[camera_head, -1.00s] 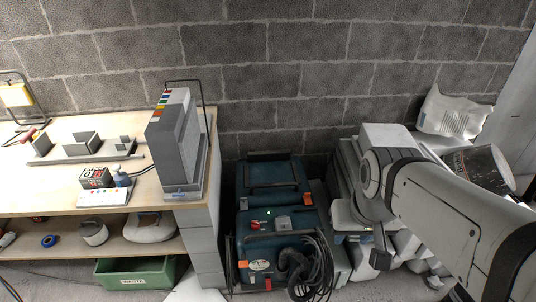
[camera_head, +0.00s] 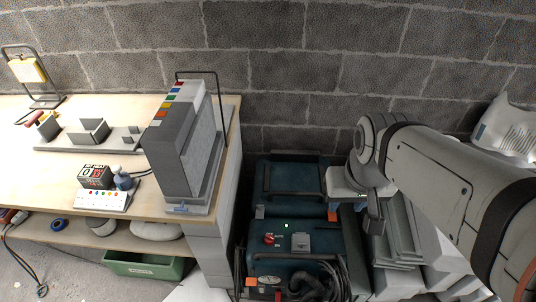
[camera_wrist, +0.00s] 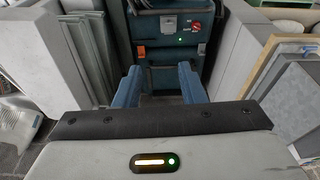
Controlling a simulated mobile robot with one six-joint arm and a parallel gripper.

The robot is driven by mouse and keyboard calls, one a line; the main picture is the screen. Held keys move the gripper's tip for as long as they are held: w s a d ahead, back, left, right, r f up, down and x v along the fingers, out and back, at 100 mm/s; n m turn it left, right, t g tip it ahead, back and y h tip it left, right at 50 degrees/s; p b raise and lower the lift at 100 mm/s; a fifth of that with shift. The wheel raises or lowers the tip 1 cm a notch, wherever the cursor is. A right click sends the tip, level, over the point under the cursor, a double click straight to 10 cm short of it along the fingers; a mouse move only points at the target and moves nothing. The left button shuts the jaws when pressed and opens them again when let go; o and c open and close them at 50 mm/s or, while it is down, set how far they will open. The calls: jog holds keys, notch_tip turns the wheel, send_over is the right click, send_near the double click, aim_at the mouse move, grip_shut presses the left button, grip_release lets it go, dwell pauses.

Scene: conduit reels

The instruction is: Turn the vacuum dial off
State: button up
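The vacuum is a teal box on the floor right of the workbench; its front panel (camera_head: 305,262) shows in the head view. A red dial (camera_head: 269,239) sits on its top, left of a grey socket cover (camera_head: 301,242). A small green light (camera_head: 286,226) is lit between them. In the wrist view the red dial (camera_wrist: 195,26) is at upper centre-right, beyond my fingers. My gripper (camera_wrist: 160,80) is open and empty, its two blue fingers apart and pointing toward the vacuum. In the head view my wrist (camera_head: 370,180) is above and right of the vacuum, apart from the dial.
A workbench (camera_head: 70,170) with a tall grey box (camera_head: 172,140) stands left of the vacuum. A black hose (camera_head: 325,285) coils at its front. Stacked grey slabs (camera_head: 408,240) stand to its right. A block wall (camera_head: 300,60) closes the back.

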jog(key=shift+o, duration=0.2)
jog(key=shift+s, duration=0.1)
jog(key=shift+o, duration=0.8)
jog(key=shift+f, duration=0.2)
jog(key=shift+o, duration=1)
jog(key=w+a+f+m+b, duration=0.1)
jog(key=w+a+f+b, duration=0.1)
jog(key=w+f+b, duration=0.2)
jog(key=w+a+f+m+g+b, duration=0.1)
jog(key=w+a+f+b, duration=0.2)
jog(key=w+f+b, duration=0.2)
notch_tip(320, 180, down, 6)
jog(key=b, duration=0.3)
jog(key=shift+w+a+f+m, duration=0.15)
jog(key=shift+w+f+m, duration=0.05)
jog(key=shift+f+m, duration=0.1)
jog(key=m+g+b, duration=0.2)
jog(key=m+b, duration=0.2)
jog(key=b, duration=1)
send_over(269, 237)
jog(key=f, duration=2.4)
jog(key=shift+d+f, duration=0.2)
jog(key=shift+f, duration=0.2)
notch_tip(269, 237, down, 7)
jog(key=shift+w+a+r+b, duration=0.1)
jog(key=shift+a+b, duration=0.05)
jog(key=shift+b, duration=0.8)
jog(key=shift+f, duration=0.7)
jog(key=shift+c, duration=0.3)
